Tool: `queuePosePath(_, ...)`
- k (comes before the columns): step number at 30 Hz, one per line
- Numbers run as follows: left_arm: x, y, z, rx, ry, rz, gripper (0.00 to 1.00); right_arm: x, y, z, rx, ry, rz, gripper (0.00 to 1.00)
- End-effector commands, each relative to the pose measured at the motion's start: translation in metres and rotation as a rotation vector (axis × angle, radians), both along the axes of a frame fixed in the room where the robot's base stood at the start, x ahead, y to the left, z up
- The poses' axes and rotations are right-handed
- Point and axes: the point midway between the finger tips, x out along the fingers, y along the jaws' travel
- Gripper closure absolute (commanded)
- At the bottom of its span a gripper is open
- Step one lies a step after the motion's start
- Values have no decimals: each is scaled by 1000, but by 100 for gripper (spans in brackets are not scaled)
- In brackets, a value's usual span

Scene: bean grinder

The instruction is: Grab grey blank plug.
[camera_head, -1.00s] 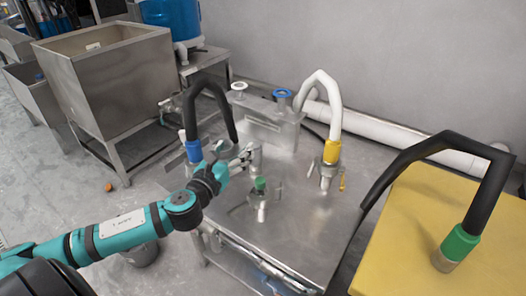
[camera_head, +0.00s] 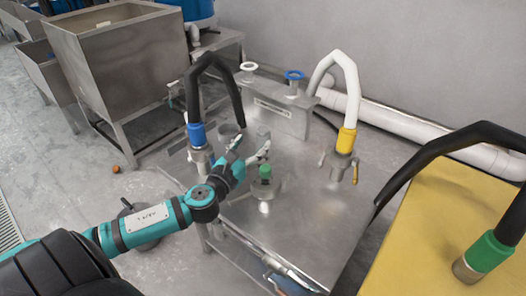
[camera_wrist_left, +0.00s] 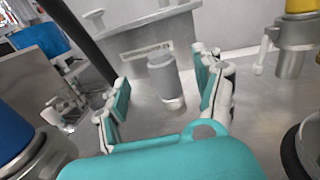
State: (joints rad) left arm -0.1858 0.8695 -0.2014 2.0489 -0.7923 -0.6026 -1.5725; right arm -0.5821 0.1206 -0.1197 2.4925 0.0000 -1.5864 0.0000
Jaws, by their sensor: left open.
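The grey blank plug (camera_wrist_left: 163,76) is a plain grey cylinder standing on the steel table, in the middle of the left wrist view. My left gripper (camera_head: 252,146) is open and empty above the table in the head view. In the left wrist view its fingers are spread to either side of the plug, which appears ahead of them and apart from them. In the head view a grey cylinder (camera_head: 228,131) beside the fingers appears to be this plug, partly hidden by the gripper. My right gripper is not in view.
A black hose with a blue collar (camera_head: 196,134) stands left of the gripper, a white hose with a yellow collar (camera_head: 346,140) right. A green-topped fitting (camera_head: 265,173) is close in front. A steel box (camera_head: 283,105) stands behind. A yellow table (camera_head: 425,225) is at right.

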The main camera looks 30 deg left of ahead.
Motion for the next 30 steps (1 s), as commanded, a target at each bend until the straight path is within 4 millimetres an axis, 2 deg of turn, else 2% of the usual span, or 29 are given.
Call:
queuePosePath(1,8,1,4,2,-8,1,32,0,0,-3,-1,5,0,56)
queuePosePath(8,21,3,4,2,-7,0,32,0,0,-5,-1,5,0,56)
queuePosePath(18,68,9,4,1,-6,1,32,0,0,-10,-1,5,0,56)
queuePosePath(27,73,9,4,2,-5,0,32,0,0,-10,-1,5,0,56)
queuePosePath(28,73,9,4,1,-4,0,33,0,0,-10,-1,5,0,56)
queuePosePath(30,73,9,4,2,-5,0,42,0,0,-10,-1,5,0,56)
